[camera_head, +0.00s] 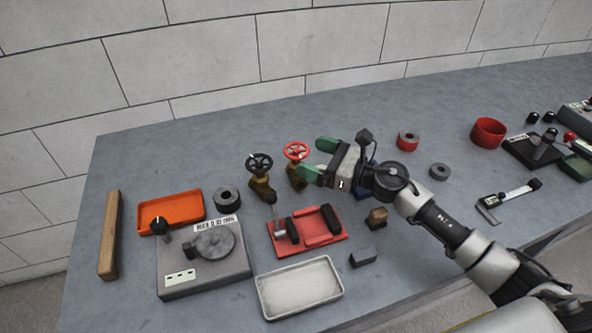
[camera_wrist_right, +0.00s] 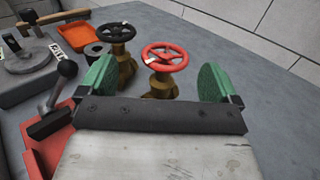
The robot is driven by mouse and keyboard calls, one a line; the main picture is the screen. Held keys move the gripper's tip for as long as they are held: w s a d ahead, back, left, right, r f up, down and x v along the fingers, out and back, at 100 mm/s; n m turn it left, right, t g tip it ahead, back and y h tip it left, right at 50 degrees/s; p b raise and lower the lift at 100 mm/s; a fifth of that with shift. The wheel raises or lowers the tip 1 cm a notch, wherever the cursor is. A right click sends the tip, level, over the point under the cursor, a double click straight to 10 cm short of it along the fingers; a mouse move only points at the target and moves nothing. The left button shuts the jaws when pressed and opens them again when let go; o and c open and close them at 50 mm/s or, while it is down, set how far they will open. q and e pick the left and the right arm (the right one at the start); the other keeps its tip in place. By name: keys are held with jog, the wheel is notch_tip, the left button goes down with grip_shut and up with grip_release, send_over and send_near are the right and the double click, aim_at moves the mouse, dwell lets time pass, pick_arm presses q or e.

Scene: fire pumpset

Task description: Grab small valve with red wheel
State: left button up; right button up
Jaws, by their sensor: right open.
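The small valve with the red wheel (camera_head: 296,152) stands upright on the grey table, with a brass-coloured body. In the right wrist view its red wheel (camera_wrist_right: 164,57) lies ahead of and between my fingers. A similar valve with a black wheel (camera_head: 260,163) stands just left of it; it also shows in the right wrist view (camera_wrist_right: 118,50). My right gripper (camera_head: 318,160) is open, its green fingertips pointing left toward the red-wheeled valve. Nothing is held between the fingers. The lower part of the valve body is partly hidden behind the gripper. My left gripper is not in view.
A red fixture with a lever (camera_head: 318,244) sits in front of the valves. Left are an orange tray (camera_head: 150,220), a grey ring (camera_head: 227,199) and a turntable device (camera_head: 205,276). A white tray (camera_head: 300,310) lies at the front. The table behind the valves is clear.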

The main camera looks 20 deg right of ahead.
aim_at(297, 148)
jog(key=x, duration=0.3)
jog(key=p+x, duration=0.1)
jog(key=shift+w+d+f, duration=0.15)
jog(key=shift+w, duration=0.3)
jog(key=shift+w+a+f, duration=0.1)
jog(key=shift+w+a, duration=0.2)
jog(key=shift+a, duration=0.05)
jog(key=c, duration=1.6)
jog(key=shift+c, duration=0.4)
